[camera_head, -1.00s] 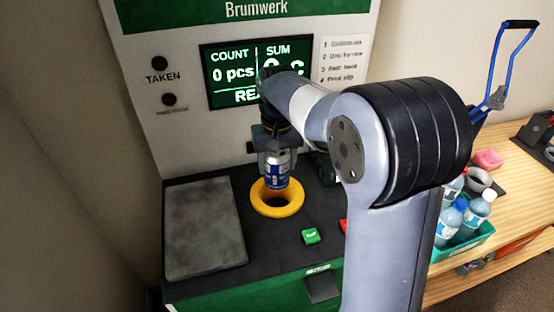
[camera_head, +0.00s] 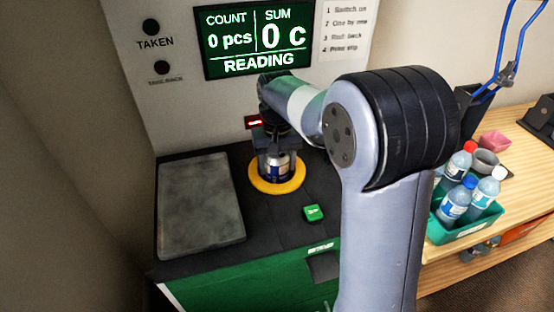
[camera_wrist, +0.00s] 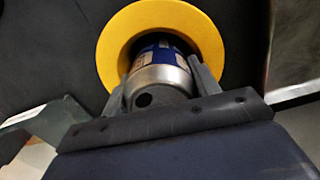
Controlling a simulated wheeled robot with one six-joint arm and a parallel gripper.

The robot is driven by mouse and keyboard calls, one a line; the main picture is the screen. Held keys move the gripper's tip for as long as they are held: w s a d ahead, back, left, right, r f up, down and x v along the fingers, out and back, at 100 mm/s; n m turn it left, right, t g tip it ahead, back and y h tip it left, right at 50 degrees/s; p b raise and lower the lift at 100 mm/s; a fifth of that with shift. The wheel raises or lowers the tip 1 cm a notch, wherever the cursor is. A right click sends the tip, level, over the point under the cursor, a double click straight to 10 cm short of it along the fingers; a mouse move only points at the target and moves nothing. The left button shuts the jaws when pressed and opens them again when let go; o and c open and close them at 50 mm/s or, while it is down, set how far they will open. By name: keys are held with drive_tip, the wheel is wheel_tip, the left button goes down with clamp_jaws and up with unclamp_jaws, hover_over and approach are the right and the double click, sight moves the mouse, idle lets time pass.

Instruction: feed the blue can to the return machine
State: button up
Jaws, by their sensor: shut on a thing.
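The blue can (camera_head: 277,168) with a silver end stands upright in the yellow ring (camera_head: 262,187) of the return machine (camera_head: 182,118). Its lower part is inside the ring's opening and hidden. My gripper (camera_head: 274,162) is shut on the can's upper part from above. In the wrist view the can (camera_wrist: 160,72) sits between both fingers of my gripper (camera_wrist: 158,88), with the yellow ring (camera_wrist: 122,28) around it. The machine's screen (camera_head: 254,40) shows 0 pcs, 0 c and READING.
A green button (camera_head: 313,213) is right of the ring and a grey plate (camera_head: 202,205) left of it. A teal crate (camera_head: 479,232) with several bottles stands on the wooden table (camera_head: 531,175) at the right. A pink bowl (camera_head: 494,141) is behind it.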

drive_tip(key=shift+f, duration=0.2)
drive_tip(key=o, duration=1)
drive_tip(key=shift+o, duration=0.9)
drive_tip(key=shift+w+r, duration=0.1)
drive_tip(key=shift+r, duration=0.25)
drive_tip(key=shift+o, duration=0.3)
wheel_tip(320, 180, up, 10)
drive_tip(key=shift+r, duration=0.1)
